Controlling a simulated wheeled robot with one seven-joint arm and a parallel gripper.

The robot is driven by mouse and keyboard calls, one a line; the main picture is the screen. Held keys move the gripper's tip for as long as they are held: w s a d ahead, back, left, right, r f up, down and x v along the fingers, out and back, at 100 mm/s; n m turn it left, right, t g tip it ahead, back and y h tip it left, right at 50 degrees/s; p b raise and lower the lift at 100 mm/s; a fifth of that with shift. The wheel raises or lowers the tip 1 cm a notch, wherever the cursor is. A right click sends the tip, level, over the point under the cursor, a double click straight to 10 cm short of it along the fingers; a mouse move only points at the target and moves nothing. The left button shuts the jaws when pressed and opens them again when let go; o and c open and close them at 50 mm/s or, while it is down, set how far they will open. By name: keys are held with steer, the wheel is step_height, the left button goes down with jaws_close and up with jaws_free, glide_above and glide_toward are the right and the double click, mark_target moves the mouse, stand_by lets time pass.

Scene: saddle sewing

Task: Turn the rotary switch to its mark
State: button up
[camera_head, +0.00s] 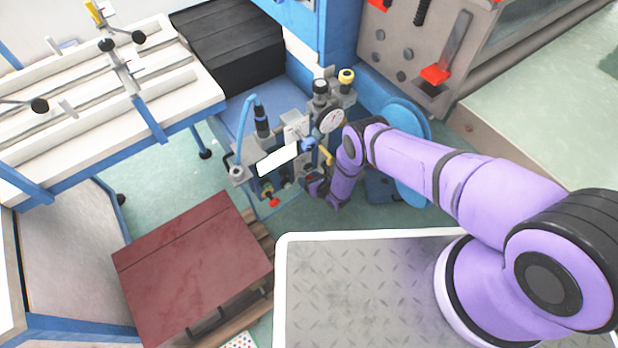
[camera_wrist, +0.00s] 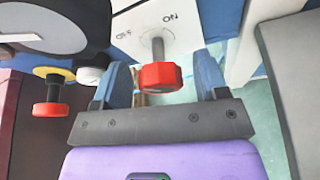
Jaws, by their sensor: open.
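In the wrist view, a red rotary knob (camera_wrist: 160,76) on a grey shaft stands out from a white plate (camera_wrist: 150,22) with lettering that reads "ON" upside down and a second, partly readable mark. My gripper (camera_wrist: 163,80) is open, its two blue fingers on either side of the knob with a visible gap at each side. I cannot tell how deep the knob sits between them. In the head view, my gripper (camera_head: 313,187) is small and dark beside the blue machine panel, and its fingers cannot be made out.
A second red knob (camera_wrist: 50,108) with a yellow ring is left of my gripper in the wrist view. In the head view, a dial gauge (camera_head: 332,121) and hoses crowd the panel.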

steer(key=c, duration=0.9)
steer(key=shift+s+n+t+h, duration=0.1)
steer(key=shift+n+t+h, duration=0.3)
steer(key=shift+n+h, duration=0.45)
steer(key=shift+n, duration=0.25)
steer(key=o, duration=0.9)
steer(key=shift+d, duration=0.1)
